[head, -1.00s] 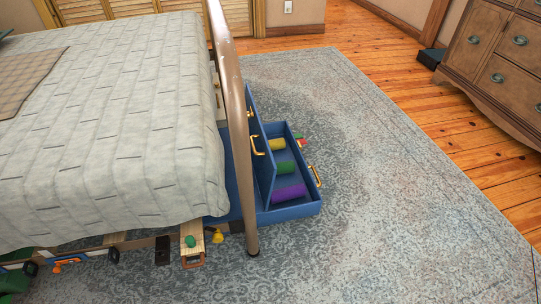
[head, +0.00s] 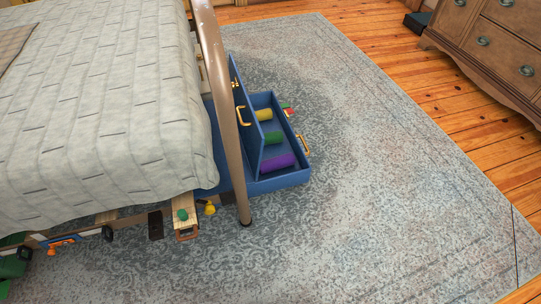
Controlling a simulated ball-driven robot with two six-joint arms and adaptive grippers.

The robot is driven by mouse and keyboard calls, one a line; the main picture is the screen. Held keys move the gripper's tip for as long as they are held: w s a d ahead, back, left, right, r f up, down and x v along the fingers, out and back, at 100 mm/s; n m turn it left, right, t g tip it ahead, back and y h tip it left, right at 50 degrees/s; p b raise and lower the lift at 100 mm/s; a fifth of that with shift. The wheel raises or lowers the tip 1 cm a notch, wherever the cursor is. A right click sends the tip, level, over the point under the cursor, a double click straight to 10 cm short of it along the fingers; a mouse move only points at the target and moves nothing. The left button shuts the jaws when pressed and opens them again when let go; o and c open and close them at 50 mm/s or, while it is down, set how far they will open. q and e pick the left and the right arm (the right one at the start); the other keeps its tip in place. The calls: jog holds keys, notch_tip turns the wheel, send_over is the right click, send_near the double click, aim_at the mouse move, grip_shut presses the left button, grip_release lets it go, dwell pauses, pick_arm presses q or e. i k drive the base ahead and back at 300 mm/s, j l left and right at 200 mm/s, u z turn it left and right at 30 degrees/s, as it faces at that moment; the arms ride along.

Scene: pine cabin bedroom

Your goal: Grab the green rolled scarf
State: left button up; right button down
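The green rolled scarf (head: 273,138) lies in an open blue drawer (head: 285,181) at the foot of the bed. It sits between a yellow roll (head: 264,115) behind it and a purple roll (head: 278,163) in front. The blue upright panel (head: 249,130) with a gold handle stands along the left side of the drawer and may hide the scarf's left end. Neither of my grippers shows in the head view.
A brown bed post (head: 232,130) stands just left of the drawer. The bed (head: 100,110) fills the left. Small objects, including a green one (head: 182,214), lie at its lower edge. The rug (head: 370,190) right of the drawer is clear. A wooden dresser (head: 490,50) stands upper right.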

aim_at(272, 138)
jog(key=l+u, duration=0.1)
jog(key=u, duration=0.3)
jog(key=i+l+u, duration=0.1)
jog(key=u, duration=0.3)
jog(key=l+u, duration=0.15)
jog(key=u, duration=0.25)
jog(key=i+l+u, duration=0.1)
jog(key=u, duration=0.3)
jog(key=l+u, duration=0.2)
jog(key=l, duration=0.4)
jog(key=l+u, duration=0.25)
jog(key=l, duration=0.3)
jog(key=k+l+u, duration=0.2)
jog(key=l, duration=0.35)
jog(key=l+u, duration=0.2)
jog(key=l, duration=0.4)
jog(key=k+l, duration=0.1)
jog(key=l, duration=0.2)
jog(key=k+l, duration=0.1)
jog(key=l, duration=0.2)
jog(key=k+l, duration=0.1)
jog(key=l, duration=0.2)
